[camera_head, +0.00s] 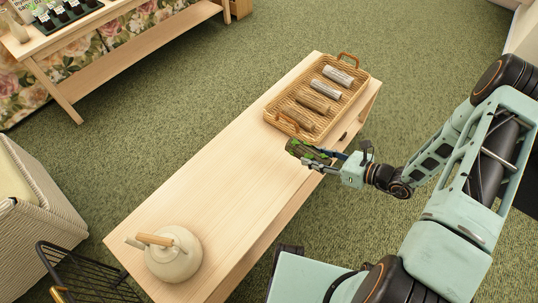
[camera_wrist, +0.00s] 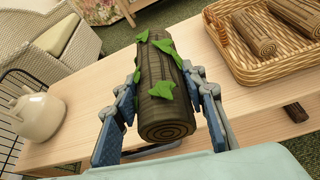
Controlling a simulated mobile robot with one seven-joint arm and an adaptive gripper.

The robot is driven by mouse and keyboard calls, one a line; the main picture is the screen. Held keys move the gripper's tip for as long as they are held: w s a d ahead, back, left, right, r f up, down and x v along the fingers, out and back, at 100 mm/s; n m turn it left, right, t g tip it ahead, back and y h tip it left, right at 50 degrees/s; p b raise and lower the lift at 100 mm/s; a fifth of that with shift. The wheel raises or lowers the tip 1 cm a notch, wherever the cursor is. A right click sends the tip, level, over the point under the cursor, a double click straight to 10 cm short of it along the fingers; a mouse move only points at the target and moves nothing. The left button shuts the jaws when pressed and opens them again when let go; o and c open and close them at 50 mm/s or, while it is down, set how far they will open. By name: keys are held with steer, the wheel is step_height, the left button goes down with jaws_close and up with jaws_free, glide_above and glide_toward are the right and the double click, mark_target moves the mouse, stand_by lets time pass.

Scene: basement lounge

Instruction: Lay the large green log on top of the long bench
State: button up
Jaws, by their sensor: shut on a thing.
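The large green log (camera_head: 307,152) is brown bark with green leaves on it. In the wrist view the log (camera_wrist: 160,95) lies lengthwise between the two fingers of my gripper (camera_wrist: 162,108). In the head view my gripper (camera_head: 327,160) reaches in from the right and is shut on the log, over the right edge of the long bench (camera_head: 220,160). The bench is pale wood and also fills the middle of the wrist view (camera_wrist: 85,110). I cannot tell whether the log touches the bench top.
A wicker tray (camera_head: 349,63) with several logs stands on the bench's far end. A cream kettle (camera_head: 173,262) stands on the near end. Bench top between them is clear. A black wire basket (camera_head: 85,280) and wicker armchair (camera_head: 35,225) are at left. A dark piece (camera_wrist: 296,112) shows below the tray.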

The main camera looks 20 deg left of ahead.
steer(key=a+f+b, duration=0.2)
steer(key=a+f, duration=0.3)
steer(key=a, duration=0.5)
steer(key=b, duration=0.1)
glide_above(272, 171)
steer(key=f, duration=0.4)
steer(key=shift+d, duration=0.35)
steer(key=f+b, duration=0.2)
steer(key=f, duration=0.1)
steer(key=shift+s+a+f, duration=0.1)
steer(key=shift+a+f, duration=0.2)
steer(key=shift+a, duration=0.05)
steer(key=shift+f, duration=0.1)
steer(key=shift+f, duration=0.25)
steer(key=o, duration=1.3)
steer(key=shift+d, duration=0.1)
steer(key=shift+o, duration=0.2)
steer(key=shift+r, duration=0.15)
